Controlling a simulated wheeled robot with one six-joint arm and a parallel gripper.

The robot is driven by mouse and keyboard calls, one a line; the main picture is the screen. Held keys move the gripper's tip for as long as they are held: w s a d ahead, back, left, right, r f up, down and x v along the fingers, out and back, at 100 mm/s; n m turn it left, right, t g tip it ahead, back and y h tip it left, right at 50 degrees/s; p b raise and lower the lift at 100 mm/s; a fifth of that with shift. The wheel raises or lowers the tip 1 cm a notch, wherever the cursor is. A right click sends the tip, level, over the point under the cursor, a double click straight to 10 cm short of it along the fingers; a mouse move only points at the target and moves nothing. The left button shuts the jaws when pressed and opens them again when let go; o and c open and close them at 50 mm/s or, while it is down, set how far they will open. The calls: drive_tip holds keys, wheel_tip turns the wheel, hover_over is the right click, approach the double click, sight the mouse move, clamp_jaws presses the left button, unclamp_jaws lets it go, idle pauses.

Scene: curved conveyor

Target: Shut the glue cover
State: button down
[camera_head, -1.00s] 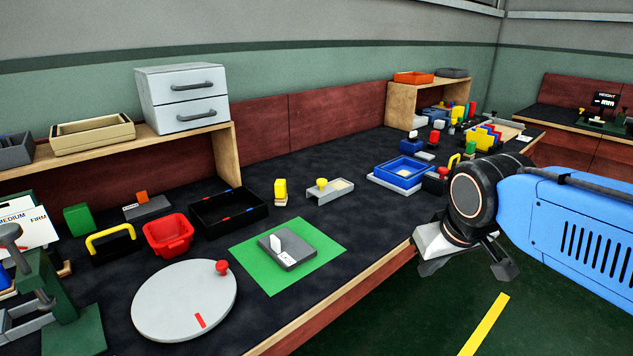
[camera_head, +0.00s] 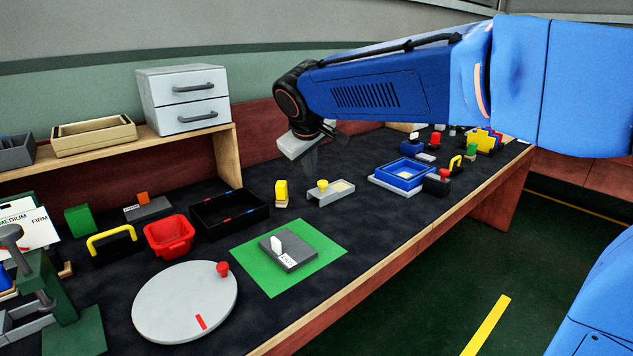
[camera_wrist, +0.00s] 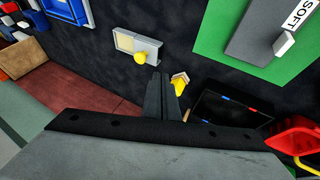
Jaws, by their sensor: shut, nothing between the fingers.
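A low grey box (camera_head: 315,196) with a yellow knob (camera_head: 322,185) stands on the dark bench top and looks like the glue holder with its cover. The knob is at its left end, and a cream surface (camera_head: 342,187) lies exposed at its right. The box also shows in the wrist view (camera_wrist: 152,46), with its knob (camera_wrist: 141,58) just beyond my fingertips. My gripper (camera_head: 311,165) hangs above and behind the box, pointing down. In the wrist view my fingers (camera_wrist: 161,78) are together and empty, apart from the knob.
A yellow block on a pale base (camera_head: 281,191) stands just left of the box. A black tray (camera_head: 230,217) is farther left and a blue tray (camera_head: 404,172) is to the right. A green mat (camera_head: 323,263) with a grey plate lies in front.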

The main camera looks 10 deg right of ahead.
drive_tip(key=a, duration=0.1)
approach(323, 187)
drive_tip(key=a+f, duration=0.2)
drive_tip(key=a, duration=0.1)
drive_tip(key=a+f, duration=0.1)
drive_tip(key=f, duration=0.1)
drive_tip(key=shift+w+a, duration=0.2)
drive_tip(key=shift+w, duration=0.2)
drive_tip(key=shift+w+d+f, duration=0.2)
drive_tip(key=shift+w+d, duration=0.35)
drive_tip(key=shift+w+d+f, duration=0.25)
drive_tip(key=shift+w+d, duration=0.25)
drive_tip(key=shift+w, duration=0.05)
drive_tip(key=shift+w+d, duration=0.4)
drive_tip(key=w+d, duration=0.1)
drive_tip(key=d, duration=0.1)
drive_tip(key=w+d, duration=0.3)
drive_tip(key=d, duration=0.2)
drive_tip(key=shift+w, duration=0.35)
